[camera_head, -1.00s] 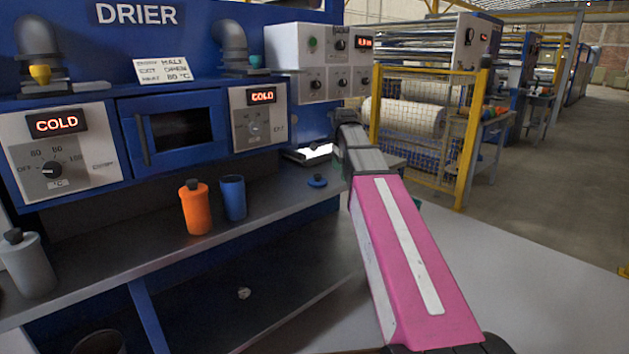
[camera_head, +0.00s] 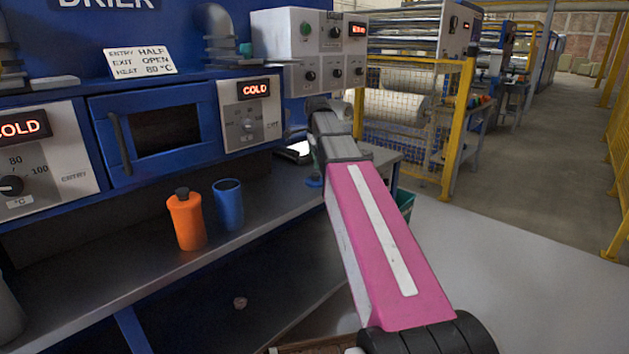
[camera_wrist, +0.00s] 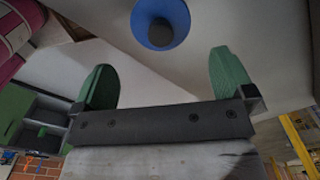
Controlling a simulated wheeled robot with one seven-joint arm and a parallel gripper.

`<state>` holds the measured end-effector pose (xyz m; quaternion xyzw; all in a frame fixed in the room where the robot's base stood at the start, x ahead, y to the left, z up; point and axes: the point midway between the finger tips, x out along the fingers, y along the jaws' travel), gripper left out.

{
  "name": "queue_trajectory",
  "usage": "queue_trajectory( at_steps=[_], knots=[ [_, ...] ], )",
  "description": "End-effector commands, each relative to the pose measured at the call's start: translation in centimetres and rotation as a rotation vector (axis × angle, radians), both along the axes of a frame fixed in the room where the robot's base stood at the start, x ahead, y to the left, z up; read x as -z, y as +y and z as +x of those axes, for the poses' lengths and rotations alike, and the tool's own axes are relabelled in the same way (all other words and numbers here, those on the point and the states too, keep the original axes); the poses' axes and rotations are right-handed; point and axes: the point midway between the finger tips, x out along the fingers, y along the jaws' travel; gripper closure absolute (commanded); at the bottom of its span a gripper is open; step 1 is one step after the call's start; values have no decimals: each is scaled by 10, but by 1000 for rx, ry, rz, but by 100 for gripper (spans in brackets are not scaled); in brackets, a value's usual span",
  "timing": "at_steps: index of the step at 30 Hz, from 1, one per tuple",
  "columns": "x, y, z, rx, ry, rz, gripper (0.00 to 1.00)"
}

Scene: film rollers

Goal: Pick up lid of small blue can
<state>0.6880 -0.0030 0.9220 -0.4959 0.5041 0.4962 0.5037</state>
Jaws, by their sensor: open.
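The small blue can (camera_head: 229,205) stands upright and open on the metal shelf, beside the orange bottle. Its blue lid (camera_head: 314,181) lies apart from it, to the right, partly hidden by my arm in the head view. In the wrist view the lid (camera_wrist: 153,36) is a blue disc with a dark knob, at the top centre. My gripper (camera_wrist: 164,72) has its two green fingers spread wide with nothing between them. The lid is beyond the fingertips, roughly midway between them. In the head view my arm mostly hides the gripper.
An orange bottle (camera_head: 186,219) with a dark cap stands close left of the can. The blue drier (camera_head: 160,135) rises behind the shelf (camera_head: 120,245), with a control box (camera_head: 310,45) above right. A yellow fence (camera_head: 459,130) stands to the right.

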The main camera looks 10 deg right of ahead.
Motion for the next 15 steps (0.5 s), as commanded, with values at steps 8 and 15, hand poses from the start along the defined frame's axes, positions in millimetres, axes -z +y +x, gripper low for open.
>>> queue_trajectory(
  at_steps=[8, 15],
  knots=[
    [25, 1, 0, 0, 0, 0, 0],
    [49, 5, 1, -1, 1, 0, 0]
  ],
)
